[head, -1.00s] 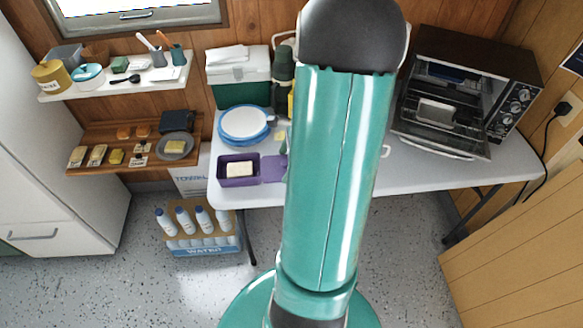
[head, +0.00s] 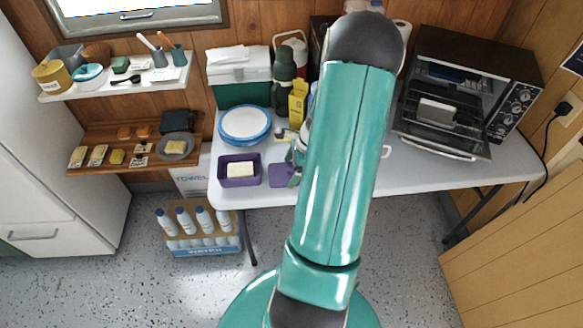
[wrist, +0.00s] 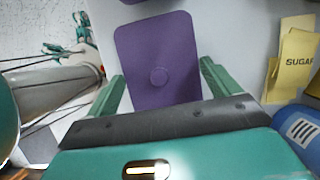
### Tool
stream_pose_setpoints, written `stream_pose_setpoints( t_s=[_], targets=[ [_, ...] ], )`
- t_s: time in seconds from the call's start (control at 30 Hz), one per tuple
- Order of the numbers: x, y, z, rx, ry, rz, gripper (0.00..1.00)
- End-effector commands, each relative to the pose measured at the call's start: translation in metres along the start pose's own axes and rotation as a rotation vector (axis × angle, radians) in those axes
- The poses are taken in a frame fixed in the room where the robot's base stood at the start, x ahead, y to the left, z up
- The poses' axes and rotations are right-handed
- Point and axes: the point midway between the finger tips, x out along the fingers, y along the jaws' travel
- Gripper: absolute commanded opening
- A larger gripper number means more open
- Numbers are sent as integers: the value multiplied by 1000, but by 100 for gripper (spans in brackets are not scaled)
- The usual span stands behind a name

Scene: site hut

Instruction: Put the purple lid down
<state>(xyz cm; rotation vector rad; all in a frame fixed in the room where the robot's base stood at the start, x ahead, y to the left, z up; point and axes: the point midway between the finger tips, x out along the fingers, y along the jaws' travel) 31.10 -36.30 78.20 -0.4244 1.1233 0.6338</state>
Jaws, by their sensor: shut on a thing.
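The purple lid (head: 281,175) is a flat rounded rectangle, partly hidden by my arm in the head view. In the wrist view the lid (wrist: 157,50) shows its small round knob and lies between the two green fingers of my gripper (wrist: 161,86), which is shut on it. In the head view my gripper (head: 296,163) is mostly hidden behind my arm. The lid is at the white table's front part, just right of the open purple box (head: 239,182), which holds a pale block (head: 240,170). I cannot tell whether the lid touches the table.
The white table (head: 440,172) has free room along its front right. Blue-rimmed plates (head: 245,124), a green-and-white cooler (head: 239,78), a dark green flask (head: 284,84) and a yellow packet (head: 298,101) stand behind. An open toaster oven (head: 462,92) stands at right.

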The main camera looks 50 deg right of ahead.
Motion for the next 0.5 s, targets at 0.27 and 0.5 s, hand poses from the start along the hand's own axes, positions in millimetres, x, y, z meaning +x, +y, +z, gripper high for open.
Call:
stream_pose_setpoints(
  t_s=[0.27,0.5],
  targets=[
    [2,0,-1,0,0,0,100],
    [-4,0,0,0,1,-1,100]
  ],
)
